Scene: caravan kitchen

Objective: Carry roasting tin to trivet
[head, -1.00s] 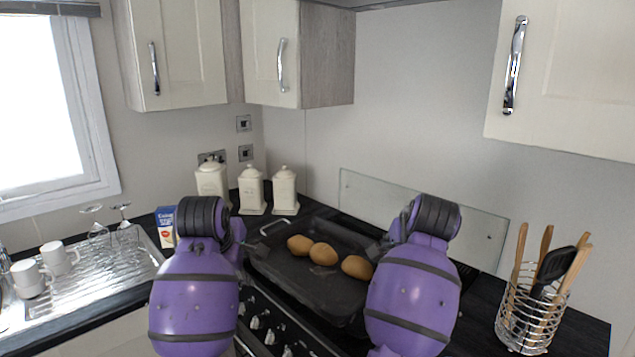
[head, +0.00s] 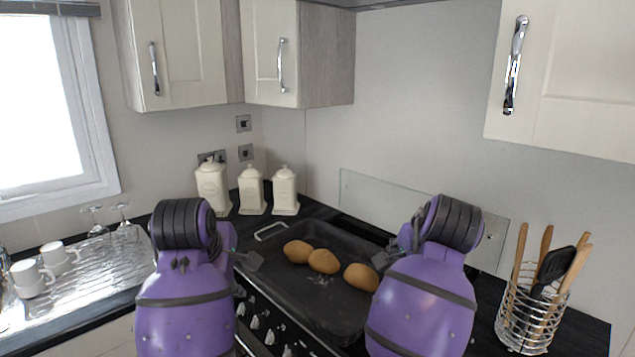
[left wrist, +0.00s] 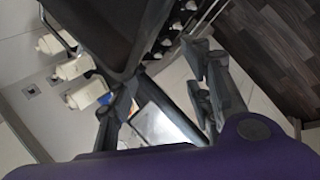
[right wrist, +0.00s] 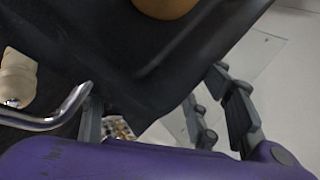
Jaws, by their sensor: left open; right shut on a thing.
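The dark roasting tin (head: 338,243) lies over the hob with several brown potato-like items (head: 323,261) in it. A wire handle (head: 270,231) shows at its far left end. My left gripper (head: 248,262) is open beside the tin's left side. In the left wrist view its fingers (left wrist: 165,100) are spread and empty, with the tin (left wrist: 105,30) just beyond. My right gripper (head: 386,258) is shut on the tin at its right side. In the right wrist view the tin wall (right wrist: 150,80) runs between its fingers (right wrist: 160,115). I cannot make out a trivet.
Three cream canisters (head: 252,190) stand behind the tin. A wire utensil holder (head: 525,320) is at the right. The sink drainer (head: 95,275) with cups (head: 28,277) is at the left. Wall cupboards (head: 275,60) hang above. A glass panel (head: 360,195) stands along the back wall.

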